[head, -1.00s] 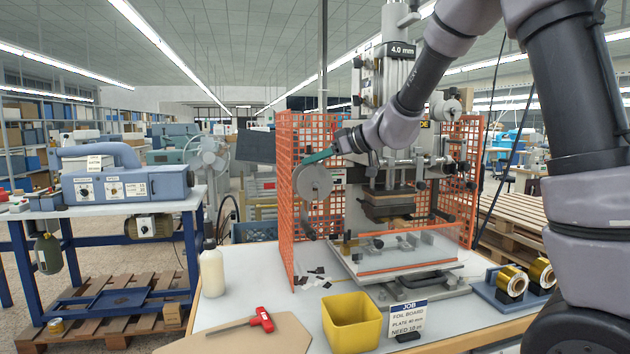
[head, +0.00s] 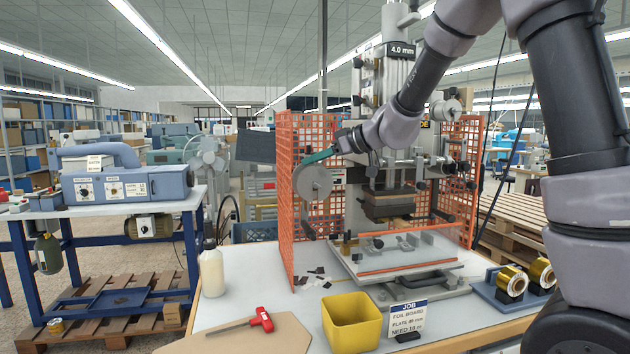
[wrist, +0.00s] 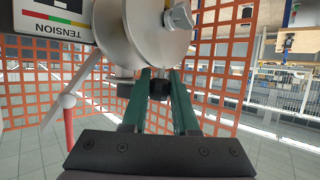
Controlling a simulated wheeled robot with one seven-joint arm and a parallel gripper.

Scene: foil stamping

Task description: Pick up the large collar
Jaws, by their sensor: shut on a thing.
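My gripper (wrist: 160,78) has green fingers closed on a small dark piece (wrist: 159,89), which shows between the fingertips in the wrist view. It may be the large collar, but I cannot tell for sure. It is right at the lower edge of a grey metal disc (wrist: 150,30), and I cannot tell whether it still sits on the disc's shaft. In the head view my gripper (head: 318,157) reaches left from my arm, at the top of the grey disc (head: 313,185) beside the orange mesh guard. The held piece is hidden there.
The orange mesh guard (head: 289,215) stands close beside my gripper. A TENSION panel (wrist: 50,22) is at upper left in the wrist view. The stamping press (head: 390,205) is to the right. A white bottle (head: 212,272), yellow bin (head: 352,322) and red-handled key (head: 262,319) are on the bench.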

